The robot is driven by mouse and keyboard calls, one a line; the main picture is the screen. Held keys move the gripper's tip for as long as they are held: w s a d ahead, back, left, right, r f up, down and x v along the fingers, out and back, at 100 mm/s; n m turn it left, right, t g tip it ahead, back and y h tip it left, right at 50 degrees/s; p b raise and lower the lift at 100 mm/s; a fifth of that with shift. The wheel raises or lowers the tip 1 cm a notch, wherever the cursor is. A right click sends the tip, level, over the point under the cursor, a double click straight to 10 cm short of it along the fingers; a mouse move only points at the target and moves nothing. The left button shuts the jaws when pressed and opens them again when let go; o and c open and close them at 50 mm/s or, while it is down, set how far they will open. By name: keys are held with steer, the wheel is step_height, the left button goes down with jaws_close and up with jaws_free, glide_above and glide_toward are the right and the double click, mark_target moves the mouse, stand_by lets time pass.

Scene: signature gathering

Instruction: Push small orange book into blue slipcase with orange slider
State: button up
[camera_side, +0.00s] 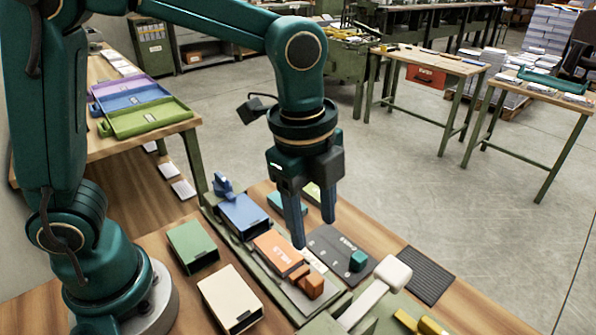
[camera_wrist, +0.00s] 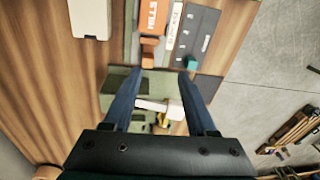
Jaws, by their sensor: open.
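The small orange book (camera_side: 277,249) lies flat on a grey track, with lettering on its cover. It also shows at the top of the wrist view (camera_wrist: 155,16). The orange slider (camera_side: 311,284) sits at the book's near right end; in the wrist view it (camera_wrist: 149,52) is just below the book. The blue slipcase (camera_side: 245,214) lies beyond the book's far end, in line with it. My gripper (camera_side: 315,232) is open and empty, pointing down above the work. In the wrist view the fingers (camera_wrist: 159,74) are spread, with the slider ahead between their lines.
A dark board (camera_side: 335,243) with a teal block (camera_side: 358,261) lies right of the track. A white-headed lever (camera_side: 391,273) stands near the slider. A green box (camera_side: 191,246) and cream box (camera_side: 230,299) lie left. A ribbed black mat (camera_side: 428,275) is at right.

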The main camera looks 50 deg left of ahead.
steer(key=g, duration=0.1)
glide_above(314, 279)
steer(key=shift+m, duration=0.4)
step_height(314, 279, down, 4)
steer(key=shift+f, duration=0.1)
steer(key=shift+w+f, duration=0.1)
steer(key=shift+f, duration=2.05)
jaws_close()
steer(key=shift+r, duration=0.1)
